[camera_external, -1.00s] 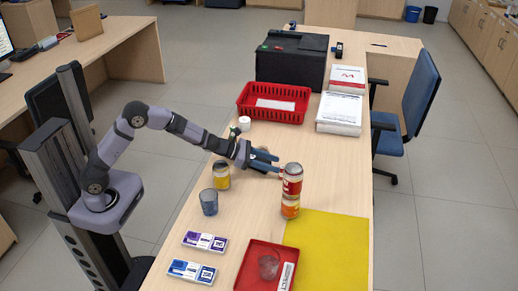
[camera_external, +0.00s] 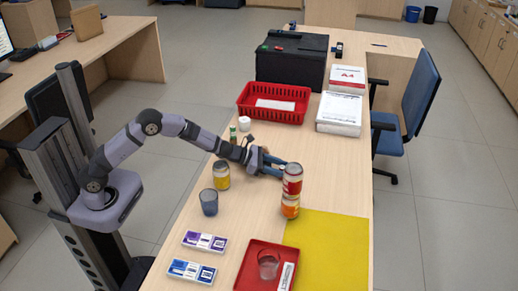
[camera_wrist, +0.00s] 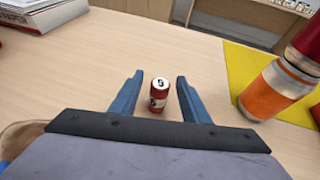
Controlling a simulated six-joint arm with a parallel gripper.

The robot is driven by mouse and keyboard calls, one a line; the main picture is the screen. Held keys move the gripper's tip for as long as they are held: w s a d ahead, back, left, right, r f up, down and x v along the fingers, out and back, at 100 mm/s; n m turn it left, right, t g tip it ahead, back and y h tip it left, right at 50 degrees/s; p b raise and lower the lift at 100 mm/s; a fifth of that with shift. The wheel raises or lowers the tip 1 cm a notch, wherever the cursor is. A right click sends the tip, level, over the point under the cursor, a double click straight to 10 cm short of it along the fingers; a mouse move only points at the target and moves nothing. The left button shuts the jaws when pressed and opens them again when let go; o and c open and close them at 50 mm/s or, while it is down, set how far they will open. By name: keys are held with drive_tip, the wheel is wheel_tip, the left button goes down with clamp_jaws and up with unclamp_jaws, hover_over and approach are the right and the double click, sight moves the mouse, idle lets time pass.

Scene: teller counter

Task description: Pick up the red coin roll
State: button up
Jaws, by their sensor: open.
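The red coin roll (camera_wrist: 158,98) stands upright on the counter in the wrist view, with a white top marked with a dark figure and a pale band on its side. My gripper (camera_wrist: 156,90) is open, with one blue finger to the left of the roll and one to the right. There is a visible gap on both sides, and the fingers do not appear to touch it. In the external view my gripper (camera_external: 274,167) is low over the counter, left of the stacked cans. The roll cannot be made out clearly there.
Two stacked cans, a red one (camera_external: 292,180) on an orange one (camera_external: 290,206), stand close to my gripper's right. A yellow-banded can (camera_external: 221,176) and a blue cup (camera_external: 209,202) stand nearer my base. A red basket (camera_external: 273,103) is behind; a yellow mat (camera_external: 335,250) lies in front.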

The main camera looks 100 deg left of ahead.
sight(283, 167)
clamp_jaws()
drive_tip(key=shift+r, duration=0.1)
wheel_tip(283, 167, up, 10)
drive_tip(key=shift+f+p, duration=0.1)
drive_tip(key=shift+p, duration=0.75)
